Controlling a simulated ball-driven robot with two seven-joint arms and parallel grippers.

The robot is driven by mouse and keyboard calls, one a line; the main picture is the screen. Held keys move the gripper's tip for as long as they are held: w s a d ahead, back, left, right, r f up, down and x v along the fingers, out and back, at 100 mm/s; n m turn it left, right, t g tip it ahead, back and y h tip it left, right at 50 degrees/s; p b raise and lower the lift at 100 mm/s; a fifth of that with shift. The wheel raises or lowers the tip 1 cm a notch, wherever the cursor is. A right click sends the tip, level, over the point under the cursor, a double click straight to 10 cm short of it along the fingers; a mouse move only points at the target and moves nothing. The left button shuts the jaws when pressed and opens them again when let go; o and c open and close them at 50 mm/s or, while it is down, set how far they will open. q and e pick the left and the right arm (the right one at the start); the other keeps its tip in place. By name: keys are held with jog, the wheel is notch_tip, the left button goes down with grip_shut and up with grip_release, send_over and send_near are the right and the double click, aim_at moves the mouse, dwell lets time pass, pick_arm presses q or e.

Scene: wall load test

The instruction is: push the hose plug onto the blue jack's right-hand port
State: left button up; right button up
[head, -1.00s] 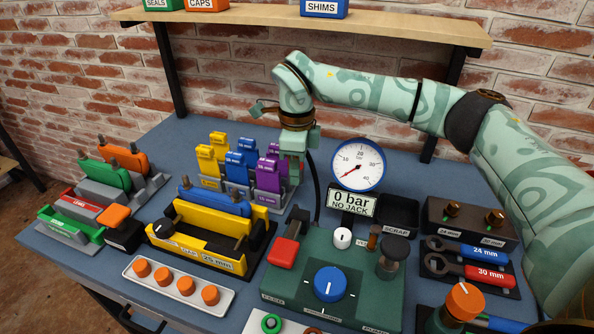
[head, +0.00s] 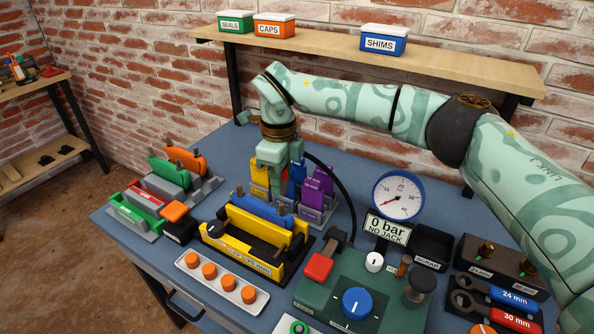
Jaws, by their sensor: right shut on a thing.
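The blue jack (head: 262,213) lies in the yellow cradle (head: 246,250), with a small brown-grey port standing up near each end. Its right-hand port (head: 281,208) is bare. My right gripper (head: 277,186) is above and slightly behind the jack, pointing down, apart from it. It is shut on the hose plug, which its fingers mostly hide. My left gripper is not in view.
Yellow, blue and purple spacer blocks (head: 314,192) stand close behind the gripper. The gauge (head: 398,195) stands to the right, above a display (head: 387,228) reading "0 bar NO JACK". Green and orange jacks (head: 168,171) sit at left. A tray of orange caps (head: 221,283) lies in front.

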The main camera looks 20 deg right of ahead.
aim_at(283, 204)
notch_tip(283, 204, down, 3)
jog(key=shift+w+d+f, duration=0.1)
jog(key=shift+w, duration=0.05)
jog(key=shift+f, duration=0.25)
dwell(0.5)
jog(key=shift+f+b, duration=0.4)
jog(key=shift+f, duration=0.5)
jog(key=shift+f, duration=0.1)
jog(key=o, duration=1.4)
jog(key=shift+o, duration=0.2)
